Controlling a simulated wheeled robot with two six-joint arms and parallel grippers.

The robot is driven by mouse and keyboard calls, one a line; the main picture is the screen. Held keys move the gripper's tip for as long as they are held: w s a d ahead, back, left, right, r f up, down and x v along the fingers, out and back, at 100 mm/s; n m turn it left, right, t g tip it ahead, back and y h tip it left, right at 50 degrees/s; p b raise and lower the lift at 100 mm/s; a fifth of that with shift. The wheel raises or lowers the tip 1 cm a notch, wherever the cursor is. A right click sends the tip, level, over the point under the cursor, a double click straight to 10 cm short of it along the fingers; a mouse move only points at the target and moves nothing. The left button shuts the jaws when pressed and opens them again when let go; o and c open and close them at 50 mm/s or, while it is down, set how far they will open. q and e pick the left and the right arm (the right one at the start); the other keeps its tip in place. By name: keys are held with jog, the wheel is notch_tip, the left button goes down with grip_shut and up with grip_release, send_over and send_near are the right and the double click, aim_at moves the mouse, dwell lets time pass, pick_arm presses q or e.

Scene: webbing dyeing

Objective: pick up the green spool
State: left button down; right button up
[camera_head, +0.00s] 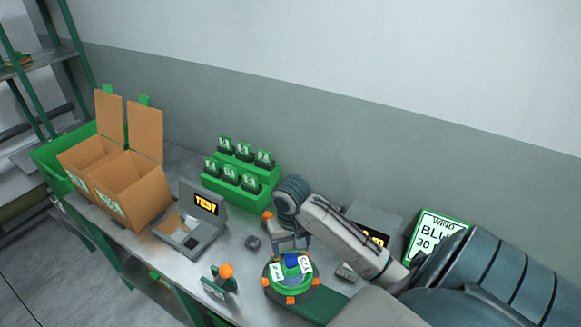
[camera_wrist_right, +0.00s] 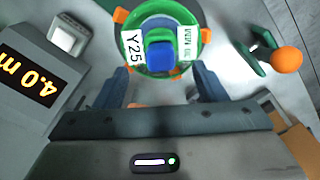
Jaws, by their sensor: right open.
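The green spool (camera_head: 292,283) lies on the metal bench in the head view, round, with orange clips on its rim, a blue centre and white tags. In the right wrist view the spool (camera_wrist_right: 163,22) is at the top centre, with its upper edge cut off. One tag reads "Y25". My right gripper (camera_head: 291,243) is over the spool's far side in the head view. In the right wrist view its two fingers (camera_wrist_right: 160,84) are apart, pointing towards the spool, with nothing held between them. My left gripper is not in view.
A green stand with an orange knob (camera_head: 226,271) is left of the spool. A tester with a lit display (camera_head: 206,204), a green rack (camera_head: 262,198) of black tags and cardboard boxes (camera_head: 136,190) stand farther left. A "WIND" sign (camera_head: 428,240) is behind my right arm.

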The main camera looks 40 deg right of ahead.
aim_at(291, 256)
jog(key=f, duration=0.1)
jog(key=f+b, duration=0.1)
jog(key=shift+w+d+f, duration=0.15)
jog(key=shift+d+f, duration=0.15)
jog(key=shift+f, duration=0.05)
jog(key=shift+a+f+p, duration=0.1)
jog(key=shift+f+p, duration=0.25)
jog(key=shift+f, duration=0.05)
jog(key=f, duration=0.2)
jog(key=f+p, duration=0.1)
jog(key=shift+a+f, duration=0.2)
jog(key=shift+a, duration=0.1)
jog(key=shift+d+f, duration=0.15)
jog(key=shift+f, duration=0.25)
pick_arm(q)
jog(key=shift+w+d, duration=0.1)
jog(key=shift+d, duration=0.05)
pick_arm(e)
jog(key=c, duration=1.3)
jog(key=shift+o, duration=0.2)
jog(key=shift+r, duration=0.1)
